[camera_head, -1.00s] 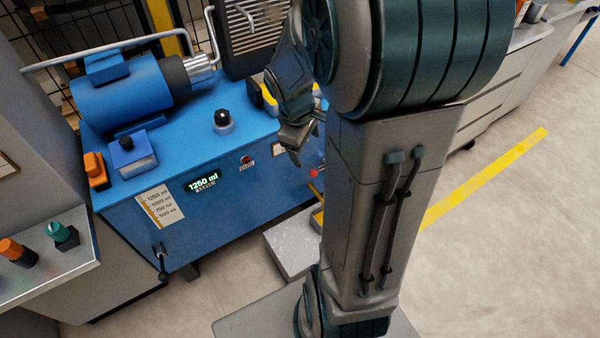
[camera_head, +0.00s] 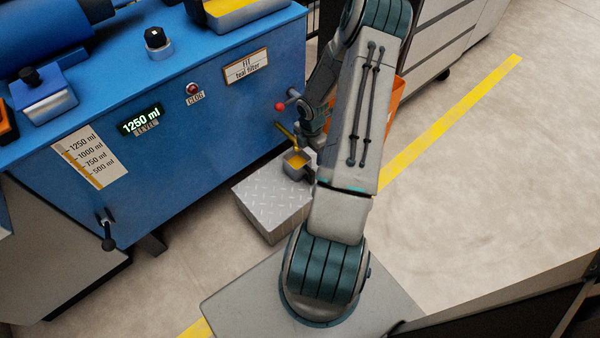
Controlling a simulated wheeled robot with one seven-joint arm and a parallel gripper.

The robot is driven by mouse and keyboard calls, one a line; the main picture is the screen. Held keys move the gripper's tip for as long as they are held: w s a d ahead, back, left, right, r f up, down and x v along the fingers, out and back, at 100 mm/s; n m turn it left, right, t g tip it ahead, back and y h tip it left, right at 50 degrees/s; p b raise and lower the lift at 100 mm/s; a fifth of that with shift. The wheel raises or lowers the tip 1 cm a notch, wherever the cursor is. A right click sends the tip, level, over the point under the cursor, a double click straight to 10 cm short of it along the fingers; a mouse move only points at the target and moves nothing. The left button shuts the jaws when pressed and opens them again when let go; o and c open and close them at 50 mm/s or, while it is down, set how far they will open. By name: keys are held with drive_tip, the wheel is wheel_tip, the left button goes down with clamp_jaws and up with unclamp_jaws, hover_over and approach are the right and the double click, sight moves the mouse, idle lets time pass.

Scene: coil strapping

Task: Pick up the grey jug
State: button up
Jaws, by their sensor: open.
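The grey jug (camera_head: 291,171) is a small squarish container with yellow-orange liquid in it. It stands upright on a grey tread-plate block (camera_head: 262,208) in front of the blue machine. A dark part shows at its right side, perhaps its handle. My gripper (camera_head: 316,141) is just above and to the right of the jug, partly hidden by my arm. It is open. I cannot tell whether a finger touches the jug.
The blue machine (camera_head: 190,130) has a tap with a red knob (camera_head: 281,106) and a yellow spout (camera_head: 286,131) close above the jug. An orange bin (camera_head: 397,98) is behind my arm. The floor to the right is clear around a yellow line (camera_head: 450,120).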

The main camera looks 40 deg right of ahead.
sight(309, 169)
wheel_tip(309, 169, down, 8)
drive_tip(key=b, duration=0.3)
drive_tip(key=shift+f, duration=0.25)
wheel_tip(309, 169, down, 5)
drive_tip(key=b, duration=0.4)
drive_tip(key=shift+a, duration=0.1)
drive_tip(key=shift+c, duration=0.3)
drive_tip(key=c, duration=1.3)
drive_tip(key=shift+r, duration=0.1)
drive_tip(key=shift+r+p, duration=2.7)
drive_tip(key=shift+r, duration=2.2)
